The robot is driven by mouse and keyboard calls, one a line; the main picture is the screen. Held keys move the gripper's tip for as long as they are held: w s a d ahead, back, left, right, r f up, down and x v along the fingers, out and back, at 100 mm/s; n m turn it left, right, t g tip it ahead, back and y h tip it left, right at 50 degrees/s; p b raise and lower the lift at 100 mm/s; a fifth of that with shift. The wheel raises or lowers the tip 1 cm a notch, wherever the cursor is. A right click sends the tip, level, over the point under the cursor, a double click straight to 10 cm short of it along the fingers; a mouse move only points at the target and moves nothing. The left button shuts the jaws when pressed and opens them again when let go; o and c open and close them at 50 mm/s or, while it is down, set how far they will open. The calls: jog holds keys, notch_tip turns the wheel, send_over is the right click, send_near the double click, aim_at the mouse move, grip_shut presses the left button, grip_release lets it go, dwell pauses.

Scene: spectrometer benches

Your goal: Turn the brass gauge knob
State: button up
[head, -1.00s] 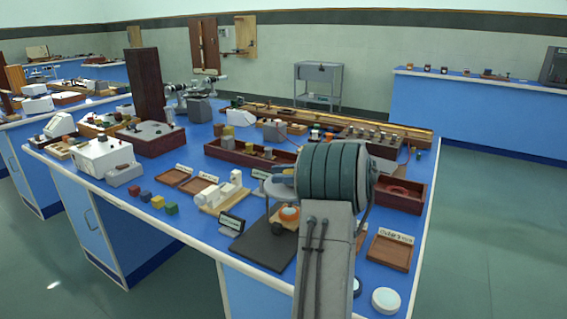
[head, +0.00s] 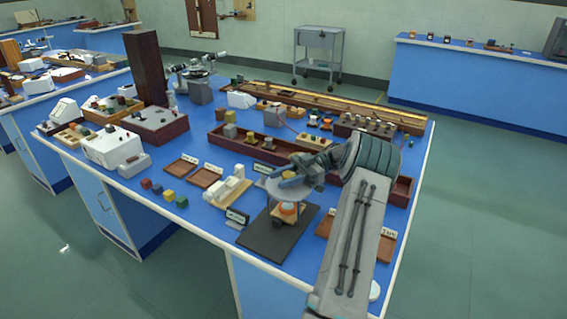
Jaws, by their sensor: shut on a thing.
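My gripper (head: 284,180) reaches in from the right at the end of my arm, low over a pale grey disc (head: 306,199) above a dark mat (head: 264,241). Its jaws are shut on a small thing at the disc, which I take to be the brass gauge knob. The knob itself is hidden by the fingers, and I cannot see which way it is turned. Under the disc is an orange and white rounded part (head: 288,210) on a small brown base, standing on the mat.
A white device on a tan board (head: 236,192) and several coloured cubes (head: 169,196) lie farther left. A long red-brown tray (head: 217,141) is behind. Brown trays lie right of the mat, partly behind my arm.

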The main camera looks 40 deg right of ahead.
jog(key=shift+s+a+r+n+g+p, duration=0.15)
jog(key=shift+n+g+p, duration=0.75)
jog(key=shift+p, duration=1.4)
jog(key=shift+f+g+p, duration=0.3)
jog(key=shift+g+p, duration=0.5)
jog(key=shift+p, duration=0.3)
jog(key=o, duration=1)
jog(key=shift+r, duration=0.1)
